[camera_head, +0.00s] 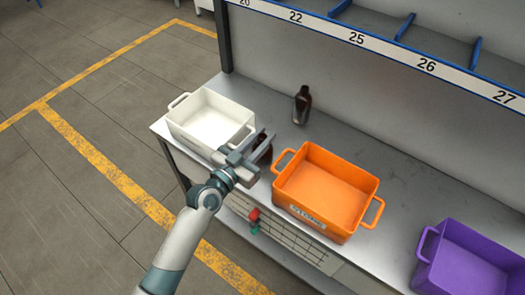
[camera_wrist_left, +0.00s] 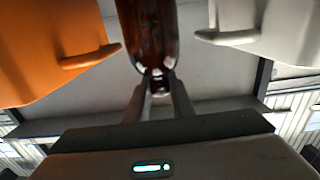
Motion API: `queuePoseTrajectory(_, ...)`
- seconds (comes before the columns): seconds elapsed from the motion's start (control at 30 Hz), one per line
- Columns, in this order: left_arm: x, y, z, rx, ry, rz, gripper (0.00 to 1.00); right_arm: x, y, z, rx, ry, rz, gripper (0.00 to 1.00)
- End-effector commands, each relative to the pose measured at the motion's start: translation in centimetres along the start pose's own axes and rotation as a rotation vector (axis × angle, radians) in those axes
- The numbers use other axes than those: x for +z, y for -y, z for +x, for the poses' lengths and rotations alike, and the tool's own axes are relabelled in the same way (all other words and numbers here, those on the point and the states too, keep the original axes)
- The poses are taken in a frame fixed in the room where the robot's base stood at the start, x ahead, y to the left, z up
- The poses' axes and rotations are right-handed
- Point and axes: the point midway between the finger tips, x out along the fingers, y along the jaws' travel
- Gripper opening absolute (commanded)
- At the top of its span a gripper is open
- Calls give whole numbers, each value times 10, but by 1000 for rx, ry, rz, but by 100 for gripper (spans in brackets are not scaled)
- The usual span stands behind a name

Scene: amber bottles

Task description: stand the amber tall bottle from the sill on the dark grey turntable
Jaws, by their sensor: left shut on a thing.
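My left gripper (camera_head: 252,150) is between the white crate and the orange crate, above the grey bench. It is shut on a dark amber bottle (camera_head: 264,154), which is largely hidden by the gripper in the head view. In the left wrist view the glossy brown bottle (camera_wrist_left: 148,35) extends from between the fingertips (camera_wrist_left: 157,85). A second dark amber bottle (camera_head: 302,105) stands upright on the bench near the back panel, apart from the gripper. No dark grey turntable shows in either view. My right gripper is not in view.
The white crate (camera_head: 178,122) is left of the gripper, and the orange crate (camera_head: 332,156) is close on its right. A purple crate (camera_head: 434,263) stands farther right. A shelf with a numbered strip (camera_head: 390,50) runs above the bench. Bare bench (camera_head: 345,127) lies behind the orange crate.

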Motion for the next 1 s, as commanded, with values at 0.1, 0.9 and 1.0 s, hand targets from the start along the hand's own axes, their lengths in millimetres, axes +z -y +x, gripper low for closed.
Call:
queuePoseTrajectory(0.1,-2,0,0,0,-2,0,0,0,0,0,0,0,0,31)
queuePoseTrajectory(0.9,-97,0,0,0,-3,1,0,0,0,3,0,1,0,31)
queuePoseTrajectory(1.0,-100,0,0,-1,-2,0,0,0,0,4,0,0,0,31)
